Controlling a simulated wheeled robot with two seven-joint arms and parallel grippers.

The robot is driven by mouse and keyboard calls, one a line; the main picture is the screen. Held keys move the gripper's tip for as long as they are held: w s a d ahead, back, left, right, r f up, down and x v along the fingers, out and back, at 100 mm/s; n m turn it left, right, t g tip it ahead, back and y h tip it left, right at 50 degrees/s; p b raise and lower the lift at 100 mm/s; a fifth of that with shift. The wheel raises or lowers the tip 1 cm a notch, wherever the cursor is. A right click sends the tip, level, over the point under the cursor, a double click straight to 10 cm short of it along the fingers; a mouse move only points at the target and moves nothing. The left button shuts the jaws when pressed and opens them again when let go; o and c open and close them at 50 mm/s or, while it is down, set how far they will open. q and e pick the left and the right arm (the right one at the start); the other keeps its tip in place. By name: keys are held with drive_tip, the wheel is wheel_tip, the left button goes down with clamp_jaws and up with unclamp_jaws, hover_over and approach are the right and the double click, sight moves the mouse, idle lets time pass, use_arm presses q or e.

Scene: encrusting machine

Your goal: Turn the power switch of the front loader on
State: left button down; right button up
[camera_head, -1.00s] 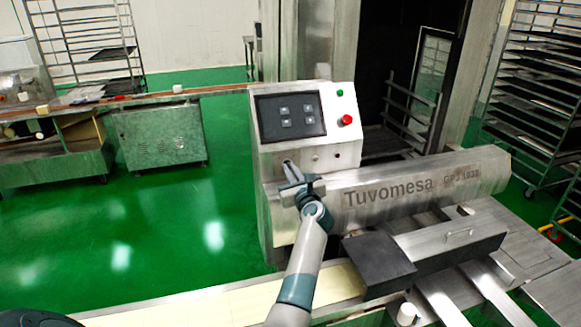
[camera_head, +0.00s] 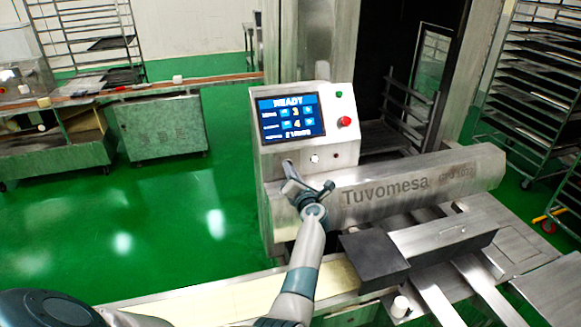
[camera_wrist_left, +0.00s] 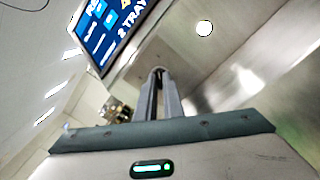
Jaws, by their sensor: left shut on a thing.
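The front loader (camera_head: 420,182) is a steel machine marked Tuvomesa, with a slanted control panel in the head view. Its screen (camera_head: 291,118) is lit and reads READY with numbers below; it also shows lit in the left wrist view (camera_wrist_left: 108,28). My left gripper (camera_head: 288,166) is at the panel's lower left, below the screen. Its fingers (camera_wrist_left: 158,74) are together on the power switch, which they hide. A small round light-coloured part (camera_head: 315,158) sits just right of the fingers. My right gripper is out of view.
A green button (camera_head: 338,94) and a red button (camera_head: 345,122) are right of the screen. A dark block (camera_head: 374,257) lies in front of the machine. Tray racks (camera_head: 540,80) stand at the right. The green floor (camera_head: 170,215) at left is clear.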

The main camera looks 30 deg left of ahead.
use_arm(q)
drive_tip(key=shift+m, duration=0.5)
drive_tip(key=c, duration=1.9)
unclamp_jaws()
drive_tip(key=shift+o, duration=0.2)
